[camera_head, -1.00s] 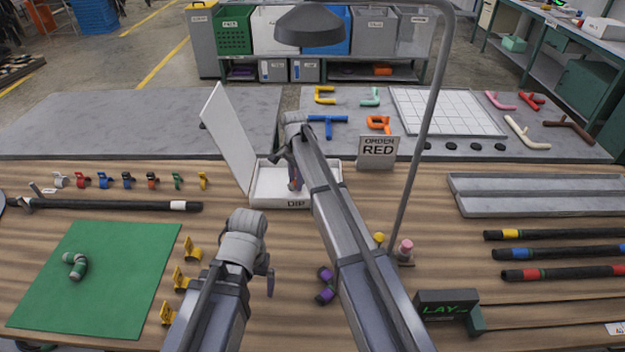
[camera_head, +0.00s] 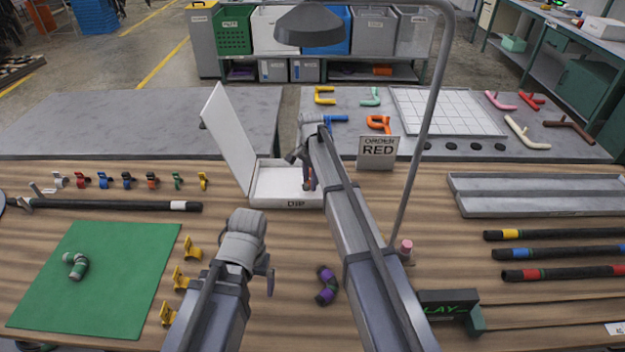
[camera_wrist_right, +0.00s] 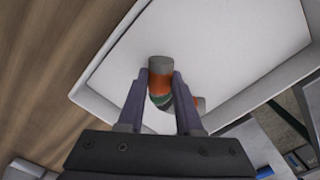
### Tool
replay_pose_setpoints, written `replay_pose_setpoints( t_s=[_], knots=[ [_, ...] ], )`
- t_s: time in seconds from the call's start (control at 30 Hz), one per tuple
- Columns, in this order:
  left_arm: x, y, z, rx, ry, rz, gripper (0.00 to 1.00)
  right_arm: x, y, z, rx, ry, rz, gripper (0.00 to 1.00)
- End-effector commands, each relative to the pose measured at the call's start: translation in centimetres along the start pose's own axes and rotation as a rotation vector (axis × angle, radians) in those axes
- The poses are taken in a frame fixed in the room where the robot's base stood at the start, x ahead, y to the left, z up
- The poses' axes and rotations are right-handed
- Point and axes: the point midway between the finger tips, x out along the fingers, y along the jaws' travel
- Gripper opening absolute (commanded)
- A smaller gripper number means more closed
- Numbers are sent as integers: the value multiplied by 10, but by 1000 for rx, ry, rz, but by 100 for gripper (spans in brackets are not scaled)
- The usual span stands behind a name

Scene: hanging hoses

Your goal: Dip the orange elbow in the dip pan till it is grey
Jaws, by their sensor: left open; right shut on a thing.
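The white dip pan (camera_head: 262,190), labelled DIP with its lid standing open, is at mid-table in the head view; its white inside (camera_wrist_right: 225,45) fills much of the right wrist view. My right gripper (camera_head: 309,183) is shut on the orange elbow (camera_wrist_right: 160,84), at the pan's right part. The elbow has orange sections, a dark green middle band and a grey-brown end (camera_wrist_right: 160,62); its other end is partly behind a finger. I cannot tell whether it touches the pan floor. My left gripper (camera_head: 269,283) is open and empty above the table, left of a purple-ended elbow (camera_head: 326,285).
A green mat (camera_head: 110,300) with a green-banded elbow (camera_head: 76,264) lies at left. Yellow clips (camera_head: 181,278) stand beside it. A lamp post (camera_head: 421,140) rises right of my right arm, near an ORDER RED sign (camera_head: 377,150). A grey tray (camera_head: 540,200) is at right.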

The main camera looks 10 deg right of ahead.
Motion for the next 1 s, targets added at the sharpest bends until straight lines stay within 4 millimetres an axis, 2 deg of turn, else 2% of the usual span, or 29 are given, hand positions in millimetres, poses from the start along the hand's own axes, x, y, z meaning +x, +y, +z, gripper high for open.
replay_pose_setpoints(
  t_s=[0.27, 1.0],
  knots=[
    [-6, -1, 0, 0, 0, 0, 100, -6, 0, 0, 0, 0, 0, 0],
    [-76, -7, 4, 0, 0, 0, 100, -76, 0, 2, 0, 0, 0, 0]
  ],
)
